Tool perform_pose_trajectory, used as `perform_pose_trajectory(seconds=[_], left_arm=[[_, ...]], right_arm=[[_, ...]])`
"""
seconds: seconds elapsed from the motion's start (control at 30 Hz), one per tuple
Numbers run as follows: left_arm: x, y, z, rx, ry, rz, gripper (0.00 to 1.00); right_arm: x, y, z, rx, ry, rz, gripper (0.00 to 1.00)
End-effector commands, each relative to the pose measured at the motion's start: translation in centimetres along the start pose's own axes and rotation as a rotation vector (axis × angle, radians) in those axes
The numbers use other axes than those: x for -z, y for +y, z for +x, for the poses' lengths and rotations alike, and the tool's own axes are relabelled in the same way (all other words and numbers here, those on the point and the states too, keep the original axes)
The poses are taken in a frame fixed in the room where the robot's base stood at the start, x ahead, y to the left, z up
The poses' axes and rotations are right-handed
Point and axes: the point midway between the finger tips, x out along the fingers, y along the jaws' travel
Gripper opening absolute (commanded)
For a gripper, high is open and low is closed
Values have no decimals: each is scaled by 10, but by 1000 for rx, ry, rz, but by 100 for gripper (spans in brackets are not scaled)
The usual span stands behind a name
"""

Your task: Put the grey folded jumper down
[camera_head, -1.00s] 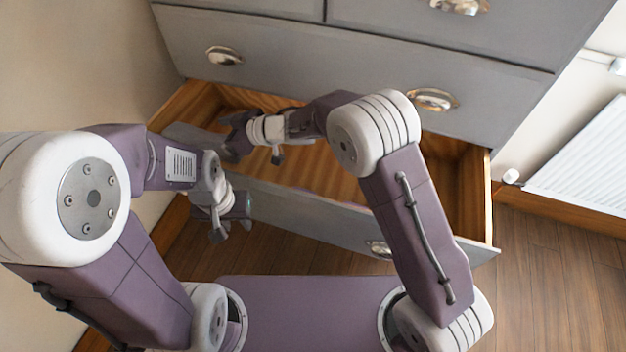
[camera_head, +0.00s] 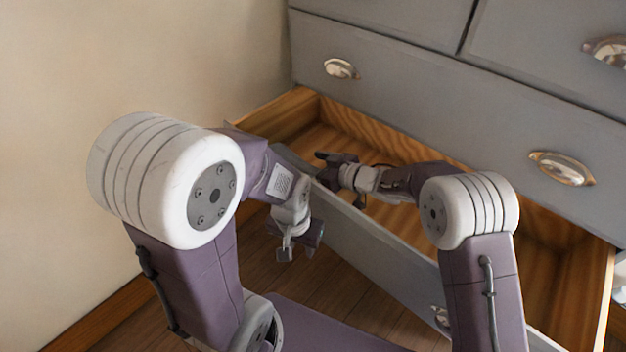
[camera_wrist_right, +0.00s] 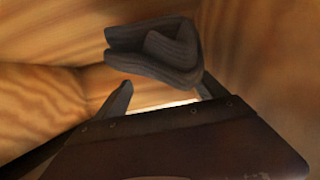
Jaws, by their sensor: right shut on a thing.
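The grey folded jumper (camera_wrist_right: 155,48) shows in the right wrist view as a dark, folded bundle at the fingertips. The wood around the jumper is the inside of the open drawer (camera_head: 385,140). In the head view my right gripper (camera_head: 338,172) is at the left end of this drawer, by its front panel. My left gripper (camera_head: 298,248) hangs outside the drawer front, pointing down. No object shows in it, and its finger gap is unclear.
The grey chest of drawers (camera_head: 440,85) has metal cup handles (camera_head: 342,69). The pulled-out drawer's grey front panel (camera_head: 370,240) stands between my two grippers. A plain wall (camera_head: 190,60) is close on the left. Wooden floor (camera_head: 345,295) shows below the drawer front.

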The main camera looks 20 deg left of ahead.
Motion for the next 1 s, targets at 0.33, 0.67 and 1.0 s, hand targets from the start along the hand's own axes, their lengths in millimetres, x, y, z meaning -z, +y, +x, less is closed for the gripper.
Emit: perform_pose_trajectory(seconds=[0.33,0.67,1.0], left_arm=[[-2,0,24,0,0,0,36],[-2,0,23,0,0,0,36],[-1,0,7,0,0,0,36]], right_arm=[[-41,0,17,0,-1,0,35],[-41,0,17,0,-2,1,100],[-37,1,-25,-2,-3,3,100]])
